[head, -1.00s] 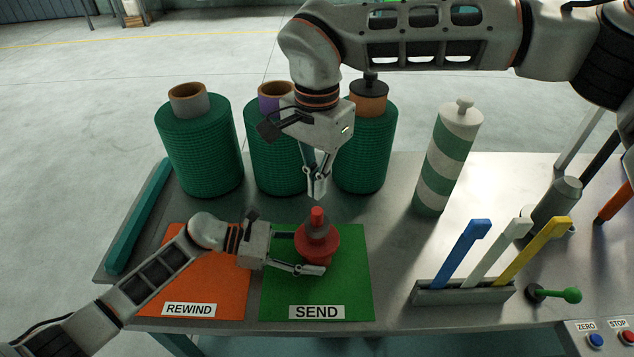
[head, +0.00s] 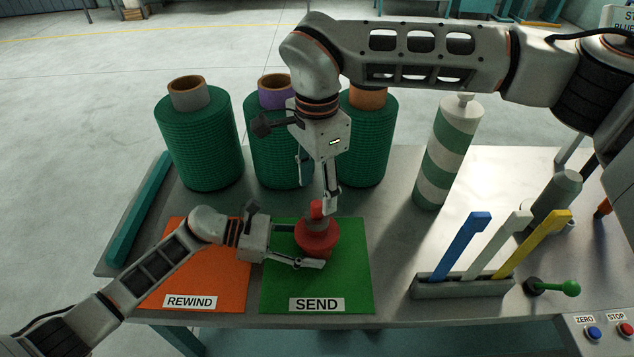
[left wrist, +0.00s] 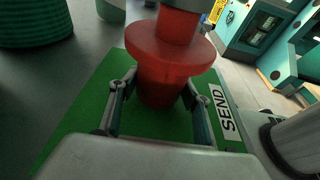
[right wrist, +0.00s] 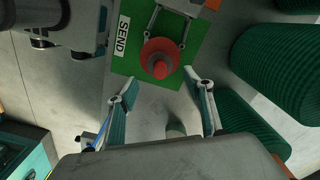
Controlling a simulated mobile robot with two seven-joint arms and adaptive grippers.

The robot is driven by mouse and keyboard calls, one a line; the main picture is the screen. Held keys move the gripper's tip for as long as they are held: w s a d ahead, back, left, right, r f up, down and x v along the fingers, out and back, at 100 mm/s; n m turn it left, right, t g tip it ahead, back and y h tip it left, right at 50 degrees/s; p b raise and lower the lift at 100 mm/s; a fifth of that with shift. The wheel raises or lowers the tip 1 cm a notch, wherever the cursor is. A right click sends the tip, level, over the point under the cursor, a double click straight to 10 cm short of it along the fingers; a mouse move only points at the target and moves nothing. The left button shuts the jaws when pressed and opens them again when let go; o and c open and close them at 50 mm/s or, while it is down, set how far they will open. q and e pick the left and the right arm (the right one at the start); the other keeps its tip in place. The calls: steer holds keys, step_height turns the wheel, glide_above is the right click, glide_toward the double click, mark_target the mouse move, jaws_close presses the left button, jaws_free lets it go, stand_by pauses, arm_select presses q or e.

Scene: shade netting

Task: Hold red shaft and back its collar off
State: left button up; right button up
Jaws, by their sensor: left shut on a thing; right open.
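The red shaft (head: 316,240) stands upright on the green SEND mat (head: 345,290), with a wide red flange low on it. A greyish-red band, perhaps the collar (head: 317,223), sits around it above the flange, below the red tip. My left gripper (head: 310,250) is shut on the shaft's lower body, below the flange; the left wrist view shows a finger on each side (left wrist: 160,95). My right gripper (head: 318,198) is open, pointing down at the shaft's top. In the right wrist view its fingers (right wrist: 165,95) are spread, empty, and the shaft tip (right wrist: 160,68) lies beyond them.
Green netting rolls (head: 200,140) stand along the back. A striped post (head: 447,155) stands to the right. A rack (head: 462,290) of blue, white and yellow levers, a green-knobbed lever (head: 570,288) and buttons (head: 594,333) are at front right. The orange REWIND mat (head: 190,285) lies left.

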mark_target(317, 216)
steer(key=shift+f, duration=4.25)
jaws_close()
steer(key=shift+n, duration=2)
steer(key=n, duration=0.8)
steer(key=shift+n, duration=0.4)
steer(key=shift+f+n, duration=0.1)
steer(key=shift+n, duration=2.1)
